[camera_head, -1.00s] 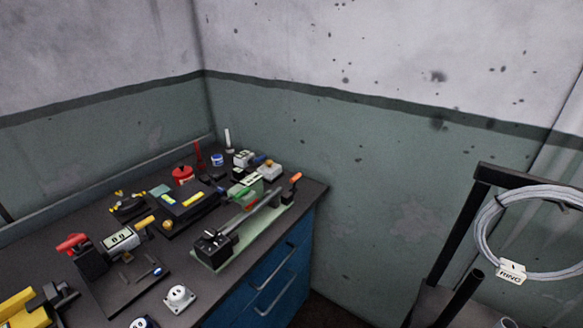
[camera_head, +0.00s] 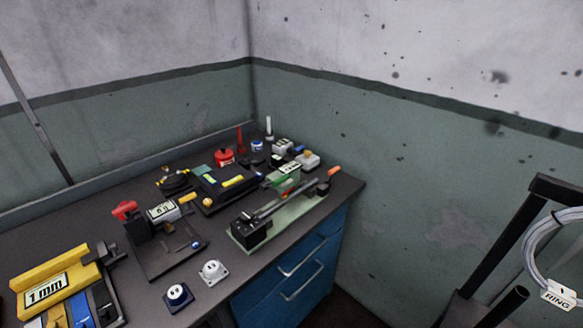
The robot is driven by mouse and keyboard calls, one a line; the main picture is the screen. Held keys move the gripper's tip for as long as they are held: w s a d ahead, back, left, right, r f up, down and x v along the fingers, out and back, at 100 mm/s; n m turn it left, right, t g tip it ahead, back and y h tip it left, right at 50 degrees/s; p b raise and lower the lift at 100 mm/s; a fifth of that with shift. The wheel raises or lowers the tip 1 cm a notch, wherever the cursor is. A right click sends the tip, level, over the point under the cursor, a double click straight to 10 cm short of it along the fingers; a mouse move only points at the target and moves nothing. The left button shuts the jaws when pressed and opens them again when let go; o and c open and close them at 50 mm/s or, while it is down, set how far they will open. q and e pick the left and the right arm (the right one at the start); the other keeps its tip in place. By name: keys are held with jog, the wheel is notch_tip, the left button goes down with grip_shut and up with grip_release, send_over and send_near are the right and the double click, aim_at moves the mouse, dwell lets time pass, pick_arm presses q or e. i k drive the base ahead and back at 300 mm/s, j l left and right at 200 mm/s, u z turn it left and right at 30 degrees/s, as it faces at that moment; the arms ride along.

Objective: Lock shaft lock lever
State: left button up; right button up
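Neither of my grippers is in the head view. On the dark bench top stands a long device on a pale green base (camera_head: 285,227), with a black block (camera_head: 250,228) at its near end, a grey shaft and an orange-tipped lever (camera_head: 333,171) at its far end. Left of it a black fixture (camera_head: 158,252) has a red handle (camera_head: 124,209), a labelled gauge body (camera_head: 162,212) and a yellow-tipped handle (camera_head: 188,197). I cannot tell which of these levers is the shaft lock lever.
The bench (camera_head: 60,232) stands in a corner against two walls, over blue drawers (camera_head: 290,272). A yellow "1 mm" holder (camera_head: 55,285) and two round sockets (camera_head: 212,272) are near its front. A black frame (camera_head: 500,245) with a "RING" coil (camera_head: 545,245) stands at right.

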aim_at(330, 181)
jog(key=z, duration=1.3)
jog(key=k+z, duration=0.3)
jog(key=k+l, duration=0.1)
jog(key=k, duration=0.35)
